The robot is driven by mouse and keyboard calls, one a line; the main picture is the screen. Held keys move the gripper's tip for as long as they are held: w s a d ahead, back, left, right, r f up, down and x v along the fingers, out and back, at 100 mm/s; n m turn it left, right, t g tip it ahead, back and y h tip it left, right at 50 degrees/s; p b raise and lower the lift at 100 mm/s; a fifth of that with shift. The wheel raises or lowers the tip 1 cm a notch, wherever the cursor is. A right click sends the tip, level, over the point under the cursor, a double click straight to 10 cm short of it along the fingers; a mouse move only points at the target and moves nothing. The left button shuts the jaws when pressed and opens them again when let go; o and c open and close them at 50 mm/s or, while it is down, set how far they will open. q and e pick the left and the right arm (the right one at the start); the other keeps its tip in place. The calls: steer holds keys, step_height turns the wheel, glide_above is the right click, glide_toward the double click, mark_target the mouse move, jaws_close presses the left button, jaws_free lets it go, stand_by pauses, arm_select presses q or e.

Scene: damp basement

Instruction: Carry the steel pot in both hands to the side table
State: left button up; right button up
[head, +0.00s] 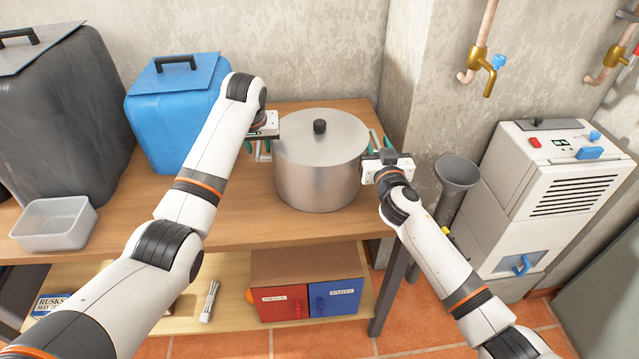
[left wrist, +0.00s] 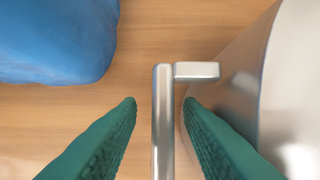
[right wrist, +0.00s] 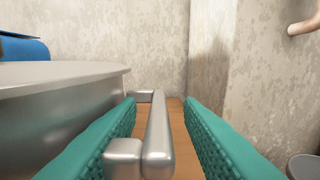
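The steel pot (head: 317,178), with a lid and black knob, stands upright on the wooden table (head: 240,215). My left gripper (head: 259,152) is at the pot's left side. In the left wrist view its green fingers (left wrist: 160,103) are apart, with the pot's left handle (left wrist: 163,125) between them and a gap on the left. My right gripper (head: 376,142) is at the pot's right side. In the right wrist view its fingers (right wrist: 160,103) are apart on either side of the right handle (right wrist: 157,140). I cannot make out a separate side table.
A blue container (head: 175,115), a dark container (head: 65,115) and a clear tub (head: 55,224) stand left of the pot. A grey funnel-topped pipe (head: 455,185) and a white machine (head: 550,190) stand to the right.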

steer(key=shift+s, duration=0.5)
arm_select(q)
steer(key=v, duration=1.2)
arm_select(e)
steer(key=s+d, duration=0.1)
steer(key=s, duration=1)
steer(key=shift+d, duration=0.1)
